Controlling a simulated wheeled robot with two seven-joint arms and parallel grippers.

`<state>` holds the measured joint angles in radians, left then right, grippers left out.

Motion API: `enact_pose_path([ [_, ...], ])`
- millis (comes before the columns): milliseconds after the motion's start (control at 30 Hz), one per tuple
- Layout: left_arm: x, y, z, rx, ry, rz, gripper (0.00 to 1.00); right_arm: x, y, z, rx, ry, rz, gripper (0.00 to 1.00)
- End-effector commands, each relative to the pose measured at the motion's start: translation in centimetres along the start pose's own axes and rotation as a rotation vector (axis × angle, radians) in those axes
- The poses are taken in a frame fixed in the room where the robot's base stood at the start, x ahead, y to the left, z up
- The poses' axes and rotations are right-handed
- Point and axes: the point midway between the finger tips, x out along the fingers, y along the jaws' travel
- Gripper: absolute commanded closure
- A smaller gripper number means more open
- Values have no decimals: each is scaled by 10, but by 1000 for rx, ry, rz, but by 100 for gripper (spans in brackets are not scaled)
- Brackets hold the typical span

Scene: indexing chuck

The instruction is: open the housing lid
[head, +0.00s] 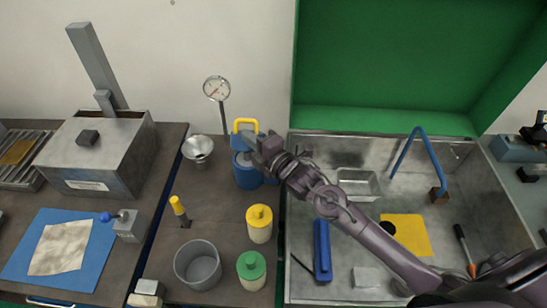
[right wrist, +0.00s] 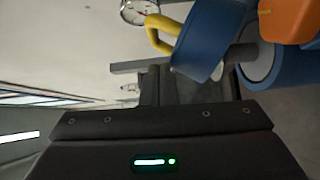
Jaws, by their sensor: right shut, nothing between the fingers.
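The blue housing (head: 246,174) stands on the brown bench left of the sink-like grey tray. Its blue lid with a yellow handle (head: 245,123) is at the top. In the right wrist view the blue lid (right wrist: 207,38) with the yellow handle (right wrist: 157,36) is tilted and apart from the housing body (right wrist: 290,68), with a grey round face showing between them. My right gripper (head: 258,144) is shut and empty, close beside the lid; its fingers (right wrist: 190,84) overlap the lid's edge in view, and I cannot tell whether they touch. My left gripper is not in view.
A dial gauge (head: 216,88) and a metal funnel (head: 198,148) stand behind and left. A yellow canister (head: 260,223), a green-lidded canister (head: 251,270) and a grey cup (head: 198,264) stand in front. A yellow-handled tool (head: 180,209) is left. An orange part (right wrist: 290,20) sits near the housing.

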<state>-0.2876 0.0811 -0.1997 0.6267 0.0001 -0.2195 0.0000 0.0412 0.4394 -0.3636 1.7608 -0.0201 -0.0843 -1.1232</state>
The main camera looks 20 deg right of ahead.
Motion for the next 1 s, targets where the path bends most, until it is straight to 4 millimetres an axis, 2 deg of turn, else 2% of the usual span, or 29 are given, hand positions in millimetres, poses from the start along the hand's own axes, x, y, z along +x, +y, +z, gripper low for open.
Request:
enact_pose_path([
  [33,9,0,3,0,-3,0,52,-12,-6,0,-2,-1,-1,100],
  [333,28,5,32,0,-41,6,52,-69,-4,0,-1,-2,-2,100],
  [500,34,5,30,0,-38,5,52,-90,-2,-1,0,-2,0,100],
  [733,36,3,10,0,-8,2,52,-101,1,0,0,-2,2,100],
  [1000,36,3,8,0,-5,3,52,-101,2,0,1,-2,2,100],
])
